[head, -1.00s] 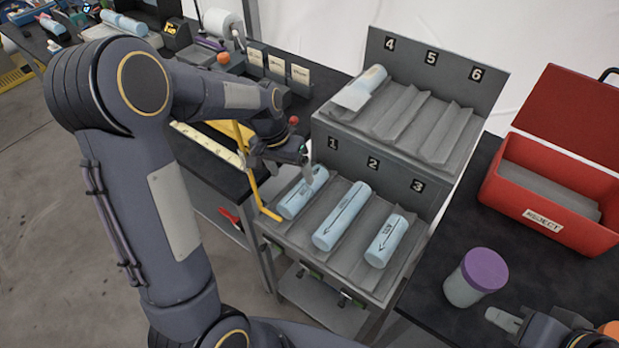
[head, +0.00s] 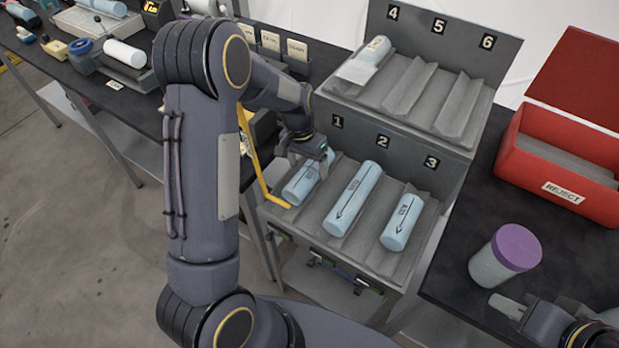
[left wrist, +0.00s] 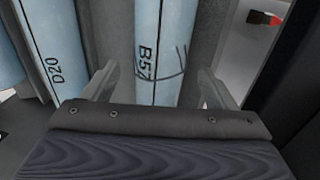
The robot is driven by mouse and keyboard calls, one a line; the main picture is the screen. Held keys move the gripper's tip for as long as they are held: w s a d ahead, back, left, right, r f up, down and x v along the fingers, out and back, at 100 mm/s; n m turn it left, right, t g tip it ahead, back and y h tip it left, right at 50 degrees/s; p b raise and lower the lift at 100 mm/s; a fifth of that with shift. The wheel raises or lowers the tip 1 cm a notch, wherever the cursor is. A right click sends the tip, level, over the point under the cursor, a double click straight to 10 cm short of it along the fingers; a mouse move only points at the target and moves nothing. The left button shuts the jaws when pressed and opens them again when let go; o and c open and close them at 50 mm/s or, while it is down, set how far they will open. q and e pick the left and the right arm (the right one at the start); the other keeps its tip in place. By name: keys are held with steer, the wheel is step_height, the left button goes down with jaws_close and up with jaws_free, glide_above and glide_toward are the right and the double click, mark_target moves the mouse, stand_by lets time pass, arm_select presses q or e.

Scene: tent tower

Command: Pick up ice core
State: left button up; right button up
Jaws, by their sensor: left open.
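Three pale blue ice cores lie on the lower rack: one in slot 1 (head: 304,188), one in slot 2 (head: 353,200) and one in slot 3 (head: 402,222). My left gripper (head: 313,158) is open over the upper end of the slot 1 core and partly hides it. In the left wrist view its fingers (left wrist: 157,88) stand on either side of a core marked B57 (left wrist: 160,35), with thin dark curved lines across it. A core marked D20 (left wrist: 45,45) lies to the left. My right gripper (head: 510,307) is at the lower right, its jaw opening unclear.
Another core (head: 374,50) lies in slot 4 of the upper rack (head: 445,135), beside a pale sheet. A red REJECT box (head: 560,185) and a purple-lidded jar (head: 505,258) stand on the right bench. A yellow bar (head: 250,150) runs beside slot 1, close to my left arm.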

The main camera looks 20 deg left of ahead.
arm_select(q)
step_height(320, 180, down, 2)
steer(key=shift+d+f+b, duration=0.1)
steer(key=shift+d+b, duration=0.05)
steer(key=shift+b, duration=0.15)
steer(key=c, duration=1.4)
steer(key=shift+r, duration=0.2)
